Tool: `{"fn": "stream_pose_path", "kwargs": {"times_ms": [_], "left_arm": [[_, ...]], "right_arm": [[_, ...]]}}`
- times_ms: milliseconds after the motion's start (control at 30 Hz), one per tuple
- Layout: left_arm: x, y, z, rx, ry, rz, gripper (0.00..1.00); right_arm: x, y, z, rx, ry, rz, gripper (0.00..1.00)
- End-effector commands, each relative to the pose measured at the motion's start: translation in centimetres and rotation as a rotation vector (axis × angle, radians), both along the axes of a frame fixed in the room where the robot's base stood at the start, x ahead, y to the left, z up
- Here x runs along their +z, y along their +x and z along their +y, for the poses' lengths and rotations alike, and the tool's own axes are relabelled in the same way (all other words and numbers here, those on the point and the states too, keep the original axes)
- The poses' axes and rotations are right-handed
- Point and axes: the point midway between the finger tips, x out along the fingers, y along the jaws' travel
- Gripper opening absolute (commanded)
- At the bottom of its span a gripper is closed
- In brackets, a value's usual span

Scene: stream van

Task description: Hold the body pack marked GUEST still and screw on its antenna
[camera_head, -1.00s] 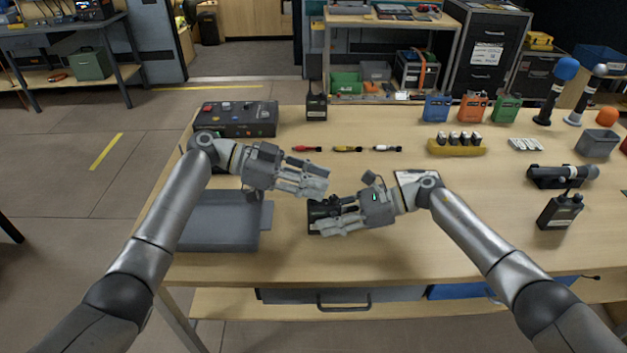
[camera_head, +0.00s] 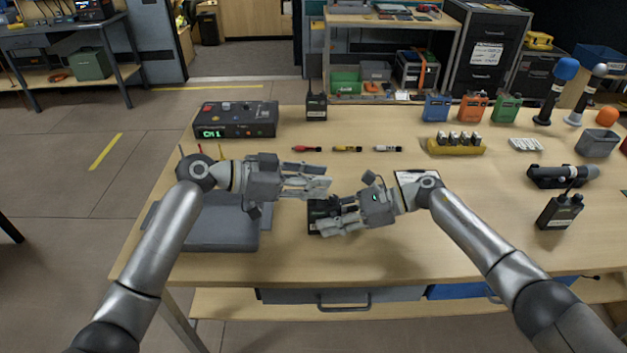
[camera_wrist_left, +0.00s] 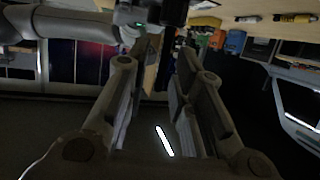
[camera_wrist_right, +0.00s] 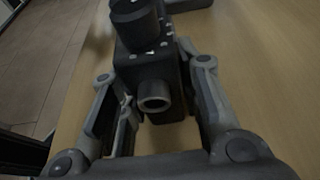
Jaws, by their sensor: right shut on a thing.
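A black body pack (camera_head: 318,210) lies on the workbench just right of the grey tray; I cannot read any marking on it. My right gripper (camera_head: 330,222) is shut on it. In the right wrist view the pack (camera_wrist_right: 150,65) sits between the fingers, with a round socket (camera_wrist_right: 155,95) towards the camera and a black round knob (camera_wrist_right: 135,22) beyond. My left gripper (camera_head: 322,187) hovers just behind and above the pack, fingers apart. In the left wrist view the space between its fingers (camera_wrist_left: 160,75) looks empty. I cannot identify the antenna with certainty.
A grey tray (camera_head: 225,240) lies left of the pack; thin coloured-tip sticks (camera_head: 200,149) stand behind my left arm. A control box (camera_head: 240,118) and a radio (camera_head: 316,105) stand at the back. Red, yellow and white-banded pieces (camera_head: 347,149) lie in a row. A radio (camera_head: 560,211) stands right.

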Motion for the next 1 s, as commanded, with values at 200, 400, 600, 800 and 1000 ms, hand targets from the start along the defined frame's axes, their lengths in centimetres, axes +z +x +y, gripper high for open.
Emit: {"fn": "stream_pose_path", "kwargs": {"times_ms": [200,400,600,800,1000], "left_arm": [[-0.18,-0.20,-0.05,0.159,0.005,-0.001,0.23],[-0.07,-0.11,-0.04,0.288,0.004,-0.001,0.23],[0.01,-0.08,-0.01,0.331,0.001,-0.001,0.23],[0.00,-0.07,-0.02,0.330,0.002,0.000,0.23],[-0.09,-0.19,-0.18,0.391,0.005,0.000,0.23]], "right_arm": [[0.03,0.02,0.00,-0.001,0.000,0.000,0.00],[0.04,0.02,0.00,-0.001,0.001,0.000,0.00],[0.04,0.02,0.00,-0.001,0.001,0.000,0.00],[0.04,0.03,0.00,-0.001,0.001,0.000,0.00],[0.04,0.03,0.00,-0.001,0.000,0.000,0.00]]}}
